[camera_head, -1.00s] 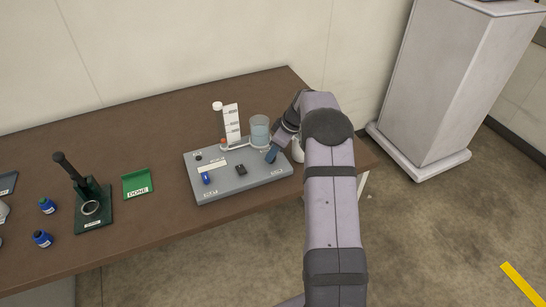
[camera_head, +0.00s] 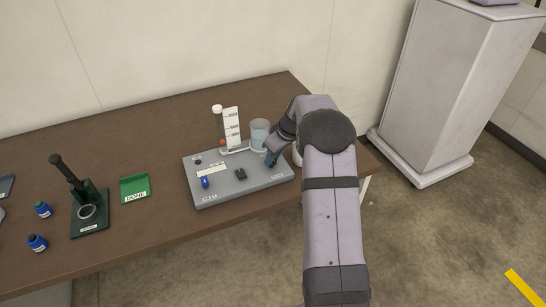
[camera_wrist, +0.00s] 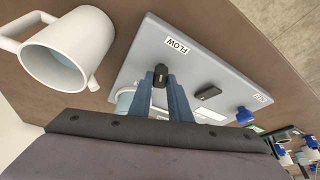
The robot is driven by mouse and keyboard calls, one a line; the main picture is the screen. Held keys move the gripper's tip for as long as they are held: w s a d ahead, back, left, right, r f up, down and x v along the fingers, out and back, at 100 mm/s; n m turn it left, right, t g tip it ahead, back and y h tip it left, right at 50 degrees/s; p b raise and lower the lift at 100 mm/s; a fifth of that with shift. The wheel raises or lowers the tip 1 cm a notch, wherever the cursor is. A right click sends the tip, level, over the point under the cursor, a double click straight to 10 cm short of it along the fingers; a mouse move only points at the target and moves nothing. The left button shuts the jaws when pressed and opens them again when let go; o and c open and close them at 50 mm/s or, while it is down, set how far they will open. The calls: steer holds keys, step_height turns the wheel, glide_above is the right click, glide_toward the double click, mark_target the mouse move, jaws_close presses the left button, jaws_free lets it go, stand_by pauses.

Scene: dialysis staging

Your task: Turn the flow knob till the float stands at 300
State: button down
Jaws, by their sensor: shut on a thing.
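The grey flow unit (camera_head: 215,190) lies on the brown table. Its black flow knob (camera_wrist: 160,74) is between the fingertips of my gripper (camera_wrist: 161,82), beside the FLOW label (camera_wrist: 178,47) in the wrist view. My gripper is shut on the knob; in the head view my gripper (camera_head: 270,160) is at the unit's right side and hides the knob. A white scale plate (camera_head: 232,128) stands at the unit's back, with a white-capped tube (camera_head: 217,109) at its left. A small reddish float shows low in the tube. The scale figures are too small to read surely.
A white mug (camera_wrist: 68,52) is close to my gripper. A blue switch (camera_head: 205,182) and black block (camera_head: 241,174) sit on the unit. A green DONE tray (camera_head: 134,188) and dark green stand (camera_head: 89,212) are left.

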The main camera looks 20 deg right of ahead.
steer(key=c, duration=1.6)
jaws_free()
steer(key=shift+c, duration=0.2)
steer(key=shift+r, duration=0.15)
steer(key=b+v, duration=0.2)
steer(key=v, duration=0.5)
steer(key=shift+s, duration=0.1)
